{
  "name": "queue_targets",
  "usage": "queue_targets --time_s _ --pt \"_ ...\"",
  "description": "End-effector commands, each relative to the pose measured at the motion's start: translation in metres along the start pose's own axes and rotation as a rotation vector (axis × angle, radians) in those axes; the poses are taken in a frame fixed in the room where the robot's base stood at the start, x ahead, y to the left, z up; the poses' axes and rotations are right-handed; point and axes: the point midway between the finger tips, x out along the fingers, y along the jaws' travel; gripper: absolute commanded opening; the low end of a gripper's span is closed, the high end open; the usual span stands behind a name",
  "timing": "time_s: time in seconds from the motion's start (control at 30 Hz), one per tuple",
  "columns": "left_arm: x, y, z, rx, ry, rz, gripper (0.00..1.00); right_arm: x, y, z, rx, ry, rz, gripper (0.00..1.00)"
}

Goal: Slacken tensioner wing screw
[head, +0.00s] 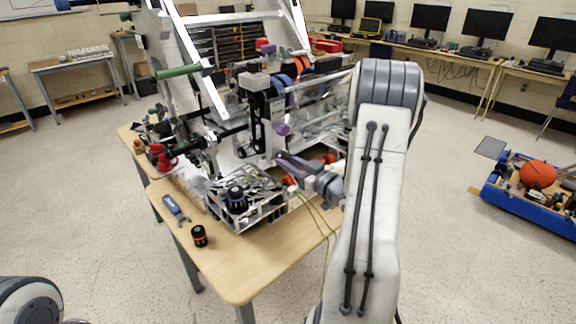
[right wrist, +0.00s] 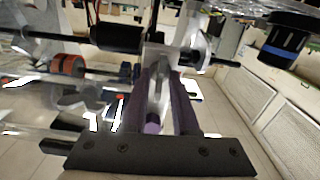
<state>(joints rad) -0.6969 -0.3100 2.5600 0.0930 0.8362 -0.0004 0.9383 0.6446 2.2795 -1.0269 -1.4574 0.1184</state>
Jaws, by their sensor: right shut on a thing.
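The roller intake (head: 255,110) stands on a wooden table, with pulleys, rollers and a belt on its near side. My right gripper (head: 280,158) reaches in from the right, its purple-grey fingers against the lower front of the intake. In the right wrist view its fingers (right wrist: 160,78) are closed about a small pale piece, apparently the tensioner wing screw (right wrist: 157,88), mostly hidden by them. A purple round part (right wrist: 152,124) shows between the fingers. A purple knob (head: 283,129) sits just above the fingertips in the head view. My left gripper is out of view.
A black cylinder (head: 199,236) and a blue-grey tool (head: 175,208) lie on the table (head: 250,265). Its front part is mostly bare.

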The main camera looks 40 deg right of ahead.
Motion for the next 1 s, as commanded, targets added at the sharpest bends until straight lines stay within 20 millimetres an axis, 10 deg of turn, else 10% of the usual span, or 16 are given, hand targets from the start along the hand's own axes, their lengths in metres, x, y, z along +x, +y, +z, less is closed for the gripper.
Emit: queue_targets --time_s 0.17,0.2,0.23,0.57,1.0 --pt "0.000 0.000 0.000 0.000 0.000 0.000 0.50 0.000 0.000 0.000 -0.004 -0.003 -0.001 0.00" --pt "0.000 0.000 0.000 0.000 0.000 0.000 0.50 0.000 0.000 0.000 -0.004 -0.002 -0.001 0.35" --pt "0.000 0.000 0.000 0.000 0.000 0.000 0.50 0.000 0.000 0.000 -0.004 -0.002 -0.001 0.45" --pt "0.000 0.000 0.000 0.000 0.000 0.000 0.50 -0.001 0.000 0.000 -0.002 -0.001 0.000 0.45" --pt "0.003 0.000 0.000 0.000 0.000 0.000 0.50 -0.051 0.001 0.000 -0.003 -0.001 0.004 0.45"
